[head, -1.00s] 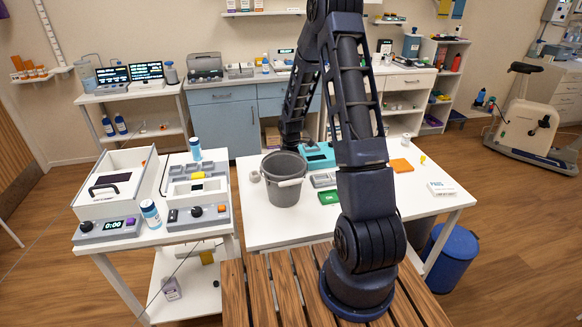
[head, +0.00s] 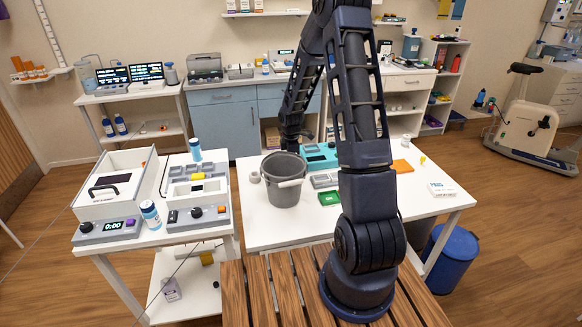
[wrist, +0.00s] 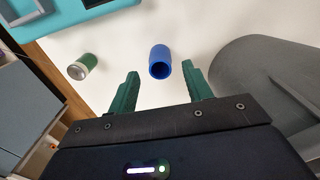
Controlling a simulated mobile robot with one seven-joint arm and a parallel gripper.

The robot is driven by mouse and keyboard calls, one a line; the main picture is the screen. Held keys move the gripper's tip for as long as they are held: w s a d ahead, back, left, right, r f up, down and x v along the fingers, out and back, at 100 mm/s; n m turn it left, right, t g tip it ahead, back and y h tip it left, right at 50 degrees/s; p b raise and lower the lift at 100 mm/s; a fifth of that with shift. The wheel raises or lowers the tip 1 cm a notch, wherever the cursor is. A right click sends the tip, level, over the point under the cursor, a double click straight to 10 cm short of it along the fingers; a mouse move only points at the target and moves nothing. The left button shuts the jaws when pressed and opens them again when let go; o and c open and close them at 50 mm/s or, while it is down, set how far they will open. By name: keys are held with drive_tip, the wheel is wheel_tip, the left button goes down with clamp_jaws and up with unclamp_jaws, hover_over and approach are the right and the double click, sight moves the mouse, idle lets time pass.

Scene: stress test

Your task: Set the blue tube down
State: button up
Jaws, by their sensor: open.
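The blue tube (wrist: 160,62) is on the white table top in the wrist view, its dark open end facing the camera. My gripper (wrist: 160,72) is open, with one green finger on each side of the tube and a visible gap on both sides. The tube is hidden in the head view, where the end of my arm is behind the grey bucket (head: 283,192).
The grey bucket (wrist: 270,85) is close to the right finger in the wrist view. A small green-and-white container (wrist: 82,66) lies to the left. A teal device (wrist: 75,12) is at the upper left. White table surface is clear around the tube.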

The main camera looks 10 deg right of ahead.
drive_tip(key=s+d+r+m+t, duration=0.1)
drive_tip(key=s+r+m, duration=0.45)
drive_tip(key=r, duration=0.75)
drive_tip(key=s+d+r+m+t, duration=0.1)
drive_tip(key=s+d+r+m, duration=0.15)
drive_tip(key=s+r, duration=0.9)
drive_tip(key=s+r+m+t, duration=0.1)
drive_tip(key=s+r+m, duration=0.3)
drive_tip(key=s, duration=0.5)
drive_tip(key=s+r+m+t, duration=0.1)
drive_tip(key=s+r+m, duration=0.4)
drive_tip(key=s, duration=0.4)
drive_tip(key=shift+d+r+m+t, duration=0.15)
drive_tip(key=shift+d+m+t, duration=0.15)
drive_tip(key=shift+d+m, duration=0.2)
